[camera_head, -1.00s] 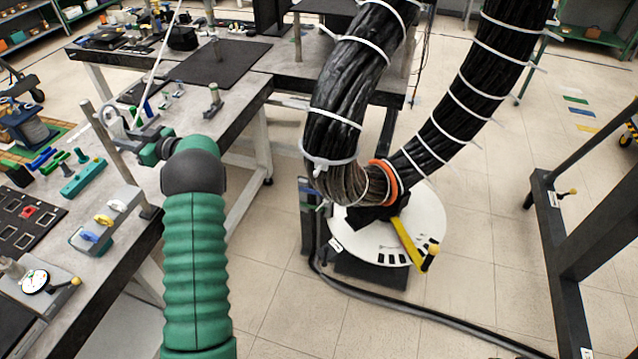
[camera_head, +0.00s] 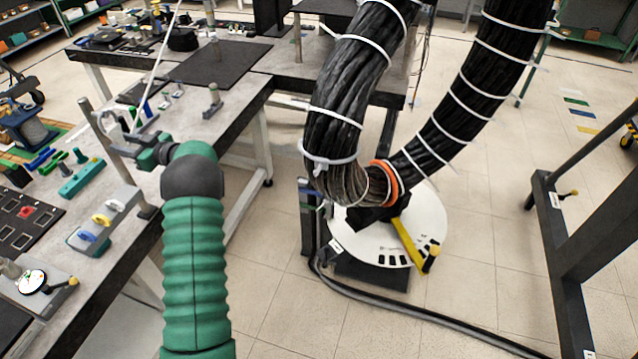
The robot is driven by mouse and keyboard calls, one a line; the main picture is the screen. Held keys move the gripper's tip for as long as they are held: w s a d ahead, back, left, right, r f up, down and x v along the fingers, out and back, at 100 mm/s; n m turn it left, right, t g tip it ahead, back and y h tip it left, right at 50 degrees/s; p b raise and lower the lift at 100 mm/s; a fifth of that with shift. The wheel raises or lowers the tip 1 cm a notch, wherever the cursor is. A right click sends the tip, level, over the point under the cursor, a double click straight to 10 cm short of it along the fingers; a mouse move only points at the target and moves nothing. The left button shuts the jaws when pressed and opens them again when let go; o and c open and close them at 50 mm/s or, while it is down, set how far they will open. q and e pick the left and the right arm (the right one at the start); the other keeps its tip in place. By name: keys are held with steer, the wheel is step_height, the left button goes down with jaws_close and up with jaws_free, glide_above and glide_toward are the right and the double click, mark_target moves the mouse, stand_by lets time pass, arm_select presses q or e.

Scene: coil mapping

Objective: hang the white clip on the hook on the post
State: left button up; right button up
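My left gripper (camera_head: 132,146) is at the end of the green arm, beside a slanting grey post (camera_head: 101,133) at the table edge. Its fingers are small and dark and overlap the post, so I cannot tell whether they are open or shut. A pale ring-like shape (camera_head: 108,119), possibly the white clip, is at the post just above the fingers. I cannot tell whether it is held or hanging, and no hook can be made out. A small rack (camera_head: 126,196) near the post's foot carries yellow and blue clips and a whitish piece. My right gripper is out of view.
A teal block (camera_head: 82,178) and a dark panel with square openings (camera_head: 22,222) lie on the left table. A thick black cable bundle (camera_head: 345,95) hangs in the middle above a white round base (camera_head: 430,215).

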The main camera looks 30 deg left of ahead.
arm_select(q)
steer(key=shift+o, duration=1)
steer(key=shift+d, duration=0.1)
